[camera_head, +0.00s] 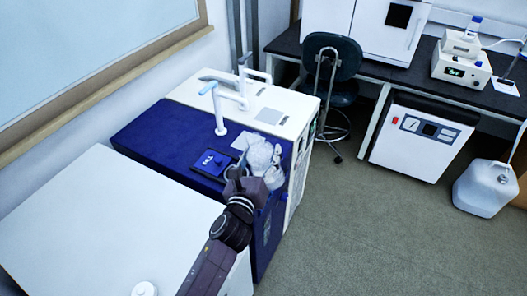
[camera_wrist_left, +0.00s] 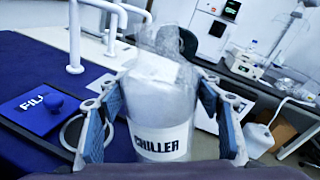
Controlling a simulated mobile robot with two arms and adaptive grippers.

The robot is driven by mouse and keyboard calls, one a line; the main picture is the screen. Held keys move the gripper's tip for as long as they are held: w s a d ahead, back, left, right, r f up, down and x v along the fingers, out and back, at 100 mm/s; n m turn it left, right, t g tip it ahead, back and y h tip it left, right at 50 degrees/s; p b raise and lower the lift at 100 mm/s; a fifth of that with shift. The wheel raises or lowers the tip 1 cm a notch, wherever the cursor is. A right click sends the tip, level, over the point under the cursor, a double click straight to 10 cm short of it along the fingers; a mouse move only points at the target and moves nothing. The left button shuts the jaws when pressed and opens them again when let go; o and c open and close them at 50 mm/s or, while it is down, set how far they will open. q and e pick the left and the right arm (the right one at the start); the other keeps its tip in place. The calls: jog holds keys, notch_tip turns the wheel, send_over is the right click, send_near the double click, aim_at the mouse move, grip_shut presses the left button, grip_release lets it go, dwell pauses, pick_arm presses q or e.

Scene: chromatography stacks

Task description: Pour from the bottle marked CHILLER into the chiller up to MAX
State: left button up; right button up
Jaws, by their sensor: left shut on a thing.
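The bottle marked CHILLER (camera_wrist_left: 162,120) is pale and translucent, with a white label that reads upright in the left wrist view. It also shows in the head view (camera_head: 262,155), above the front right of the blue top. My left gripper (camera_head: 250,180) is shut on the bottle, its fingers on both sides. The chiller (camera_head: 150,128) has a dark blue top with a plate marked FILL (camera_head: 212,163) and a blue knob. A pale ring (camera_wrist_left: 72,132) lies beside the plate, partly behind a finger. No MAX mark or liquid level is legible. My right gripper is out of view.
A white tap-like spout (camera_head: 218,110) stands behind the FILL plate. A white cabinet top (camera_head: 90,215) lies at the left front. A stool (camera_head: 330,65), a white floor unit (camera_head: 420,140) and a jug (camera_head: 485,188) stand right. The floor between is clear.

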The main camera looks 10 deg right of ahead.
pick_arm(q)
jog(key=shift+r, duration=0.35)
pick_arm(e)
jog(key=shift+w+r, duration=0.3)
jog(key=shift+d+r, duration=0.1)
pick_arm(q)
jog(key=shift+a+n+p, duration=0.15)
jog(key=shift+n+p, duration=0.25)
jog(key=shift+p, duration=0.05)
jog(key=shift+w+a, duration=0.1)
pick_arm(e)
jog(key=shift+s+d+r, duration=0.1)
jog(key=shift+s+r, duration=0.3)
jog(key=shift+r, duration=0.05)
pick_arm(q)
jog(key=shift+n, duration=0.3)
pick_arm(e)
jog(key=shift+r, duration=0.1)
pick_arm(q)
jog(key=shift+f+n+p, duration=0.2)
jog(key=shift+n+p, duration=0.2)
jog(key=shift+p, duration=0.1)
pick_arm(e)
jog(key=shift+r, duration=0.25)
